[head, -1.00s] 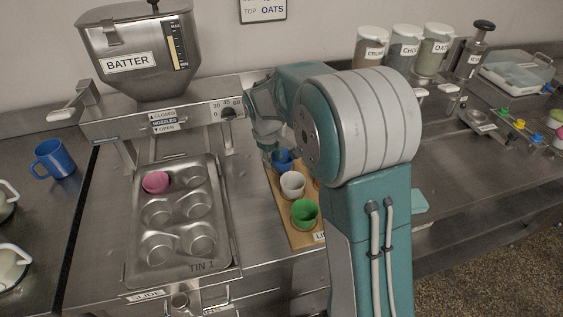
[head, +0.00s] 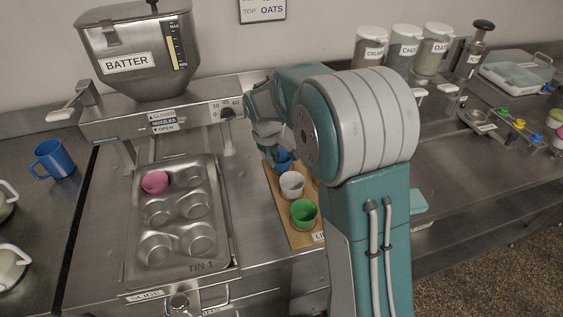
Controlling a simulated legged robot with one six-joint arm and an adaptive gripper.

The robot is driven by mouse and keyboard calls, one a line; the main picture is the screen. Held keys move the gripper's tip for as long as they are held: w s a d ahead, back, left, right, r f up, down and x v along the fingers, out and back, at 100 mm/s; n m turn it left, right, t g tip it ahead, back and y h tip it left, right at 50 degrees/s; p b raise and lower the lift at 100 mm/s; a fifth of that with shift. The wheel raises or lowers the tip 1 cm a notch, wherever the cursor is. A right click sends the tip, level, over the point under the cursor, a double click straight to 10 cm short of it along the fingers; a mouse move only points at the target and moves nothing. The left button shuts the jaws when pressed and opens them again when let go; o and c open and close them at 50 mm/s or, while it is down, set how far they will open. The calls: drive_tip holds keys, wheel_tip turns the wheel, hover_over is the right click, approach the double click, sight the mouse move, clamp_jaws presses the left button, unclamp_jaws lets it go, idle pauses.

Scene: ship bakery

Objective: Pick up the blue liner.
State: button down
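The blue liner (head: 284,166) stands at the far end of a wooden board (head: 303,240), behind the white liner (head: 291,185) and the green liner (head: 303,213). It is partly hidden by my arm. My gripper (head: 272,148) is at the far end of the board, close above or at the blue liner. Its fingertips are mostly hidden, so I cannot tell whether they touch the liner or whether they are open.
A muffin tin (head: 230,240) left of the board has a pink liner (head: 155,182) in one cup. The batter hopper (head: 137,50) and its nozzle rail (head: 190,120) stand behind. A blue mug (head: 54,160) is at far left. Jars (head: 404,46) stand at back right.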

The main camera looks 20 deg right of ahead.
idle(0.4)
drive_tip(key=shift+r, duration=0.3)
wheel_tip(320, 180, up, 4)
drive_tip(key=shift+s+f, duration=0.1)
drive_tip(key=shift+f, duration=0.15)
drive_tip(key=s+a+r, duration=0.6)
drive_tip(key=s+r, duration=0.3)
drive_tip(key=s, duration=0.3)
drive_tip(key=shift+a+r, duration=0.2)
drive_tip(key=shift+a, duration=0.1)
